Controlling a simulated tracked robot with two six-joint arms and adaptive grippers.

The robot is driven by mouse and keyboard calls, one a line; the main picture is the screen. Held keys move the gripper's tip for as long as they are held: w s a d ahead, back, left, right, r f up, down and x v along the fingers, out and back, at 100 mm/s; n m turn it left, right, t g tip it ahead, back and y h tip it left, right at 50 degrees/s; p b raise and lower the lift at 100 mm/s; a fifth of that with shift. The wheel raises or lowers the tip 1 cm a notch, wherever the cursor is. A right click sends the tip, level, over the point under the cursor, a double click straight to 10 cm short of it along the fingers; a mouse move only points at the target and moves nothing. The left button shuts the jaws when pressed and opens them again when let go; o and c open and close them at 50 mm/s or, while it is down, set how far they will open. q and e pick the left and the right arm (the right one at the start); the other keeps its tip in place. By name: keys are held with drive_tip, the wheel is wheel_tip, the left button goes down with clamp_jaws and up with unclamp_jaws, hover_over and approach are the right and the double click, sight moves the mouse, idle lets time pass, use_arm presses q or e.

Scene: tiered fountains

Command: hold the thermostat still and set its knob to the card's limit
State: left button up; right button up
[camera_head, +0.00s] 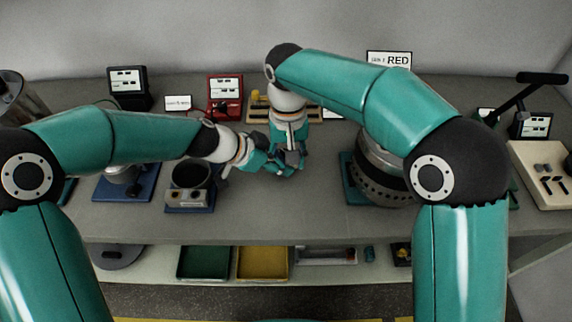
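I cannot tell for certain which device is the thermostat, and no knob shows clearly. A red-framed unit with a white face (225,88) stands at the back, left of centre. My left gripper (282,166) reaches right above the middle of the bench. My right gripper (290,160) points down beside it, and the two overlap in the picture. Their fingers are too small and crowded to tell open from shut or whether anything is between them.
A black unit (128,88) stands at the back left. A pot on a blue base (188,183) stands left of my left gripper. A round metal drum (376,175) stands to the right, partly behind my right arm. Green (204,262) and yellow (262,263) trays lie below the bench.

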drive_tip(key=shift+w+a+f+t, duration=0.15)
drive_tip(key=shift+w+t, duration=0.15)
drive_tip(key=shift+w, duration=0.6)
clamp_jaws()
drive_tip(key=n, duration=0.4)
drive_tip(key=shift+s, duration=0.1)
drive_tip(key=n, duration=0.5)
drive_tip(key=shift+a+n, duration=0.2)
drive_tip(key=shift+n, duration=0.2)
